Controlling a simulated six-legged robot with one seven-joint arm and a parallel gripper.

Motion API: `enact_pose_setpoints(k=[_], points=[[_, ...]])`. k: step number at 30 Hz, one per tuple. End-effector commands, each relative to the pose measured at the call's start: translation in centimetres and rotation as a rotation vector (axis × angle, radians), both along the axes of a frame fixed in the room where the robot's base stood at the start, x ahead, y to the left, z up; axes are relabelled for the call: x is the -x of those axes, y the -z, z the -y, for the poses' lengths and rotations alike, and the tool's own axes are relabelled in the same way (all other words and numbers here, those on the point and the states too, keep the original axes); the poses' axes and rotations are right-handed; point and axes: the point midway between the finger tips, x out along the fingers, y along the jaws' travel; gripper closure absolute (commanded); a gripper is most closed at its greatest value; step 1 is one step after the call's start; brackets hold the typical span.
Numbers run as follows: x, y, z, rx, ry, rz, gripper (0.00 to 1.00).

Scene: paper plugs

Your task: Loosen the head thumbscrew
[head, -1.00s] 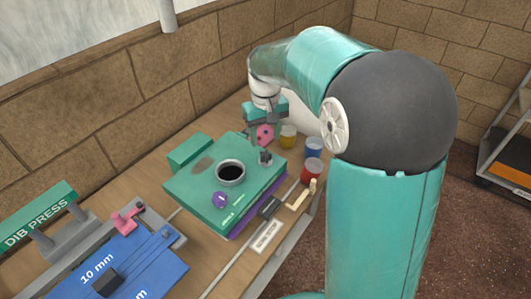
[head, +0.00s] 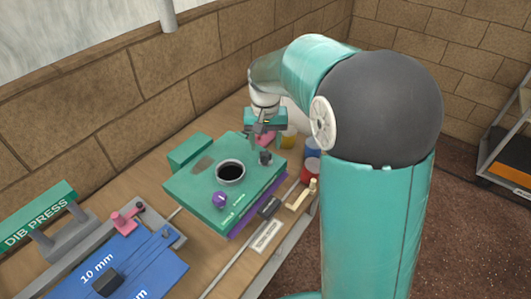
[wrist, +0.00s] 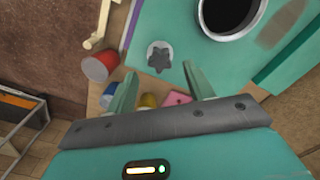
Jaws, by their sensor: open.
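The head thumbscrew looks like a dark grey star-shaped knob (head: 265,157) on the far right corner of the teal press head (head: 203,212). In the wrist view the knob (wrist: 159,58) sits on a pale round base on the teal surface (wrist: 178,15). My gripper (head: 264,148) is above that corner, fingers pointing down. In the wrist view its teal fingers (wrist: 160,76) are spread, with the knob just beyond and between their tips. Nothing is between the fingers, and no contact shows. The exact height gap cannot be told.
A red pot (head: 310,171), a blue pot (head: 313,147) and a cream crank handle (head: 300,195) are to the right. The dib press (head: 85,235) stands front left.

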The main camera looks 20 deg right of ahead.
Motion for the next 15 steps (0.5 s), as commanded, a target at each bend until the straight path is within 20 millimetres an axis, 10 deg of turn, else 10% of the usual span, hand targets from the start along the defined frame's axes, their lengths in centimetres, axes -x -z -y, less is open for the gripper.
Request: enact_pose_setpoints(k=[15], points=[[0.00,0.00,-0.08,0.000,0.689,0.000,0.47]])
